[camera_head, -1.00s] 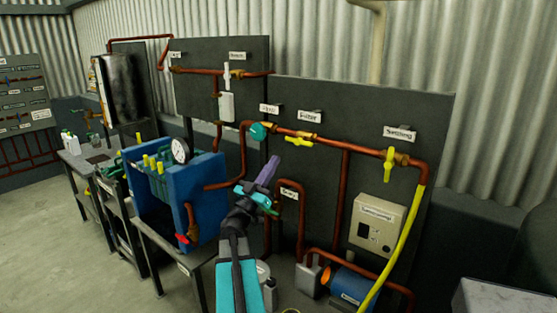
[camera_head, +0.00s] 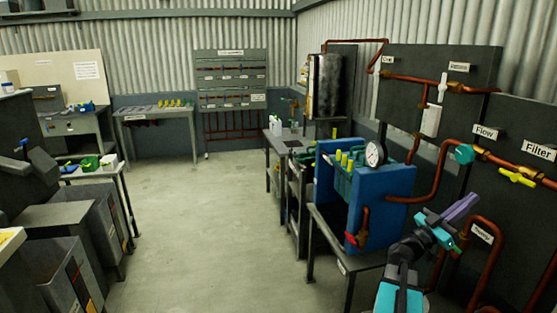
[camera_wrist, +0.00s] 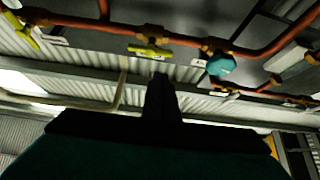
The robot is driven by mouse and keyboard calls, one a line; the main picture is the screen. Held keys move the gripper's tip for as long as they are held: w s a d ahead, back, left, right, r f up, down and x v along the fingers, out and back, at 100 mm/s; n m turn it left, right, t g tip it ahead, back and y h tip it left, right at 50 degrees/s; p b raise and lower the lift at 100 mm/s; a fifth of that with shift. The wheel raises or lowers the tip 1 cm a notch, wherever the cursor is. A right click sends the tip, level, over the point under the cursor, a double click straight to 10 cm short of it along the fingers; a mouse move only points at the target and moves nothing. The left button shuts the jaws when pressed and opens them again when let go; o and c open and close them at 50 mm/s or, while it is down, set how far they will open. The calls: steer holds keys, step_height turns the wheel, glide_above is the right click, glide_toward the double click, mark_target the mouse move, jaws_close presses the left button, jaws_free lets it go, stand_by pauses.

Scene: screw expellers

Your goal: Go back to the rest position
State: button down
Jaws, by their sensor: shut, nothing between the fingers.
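My gripper (camera_head: 468,202) shows at the lower right of the head view, with purple fingers closed together and nothing between them. It points up and to the right, in front of the dark pipe panel and to the right of the blue machine frame (camera_head: 391,203). In the head view it lies below the teal valve (camera_head: 464,154). In the wrist view the gripper (camera_wrist: 162,85) is a dark shape in the middle. The teal valve (camera_wrist: 221,65) and a yellow valve handle (camera_wrist: 150,51) show beyond it there. No rest position is marked in view.
Copper pipes and a yellow handle (camera_head: 517,177) run along the panel near my gripper. A pressure gauge (camera_head: 375,154) tops the blue frame. Grey bins (camera_head: 62,278) stand at the left, and benches line the back. The middle floor (camera_head: 205,230) is clear.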

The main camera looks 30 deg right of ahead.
steer(key=p+x, duration=0.3)
steer(key=x, duration=0.8)
steer(key=shift+d, duration=0.45)
steer(key=shift+w+r, duration=0.1)
steer(key=shift+w, duration=0.05)
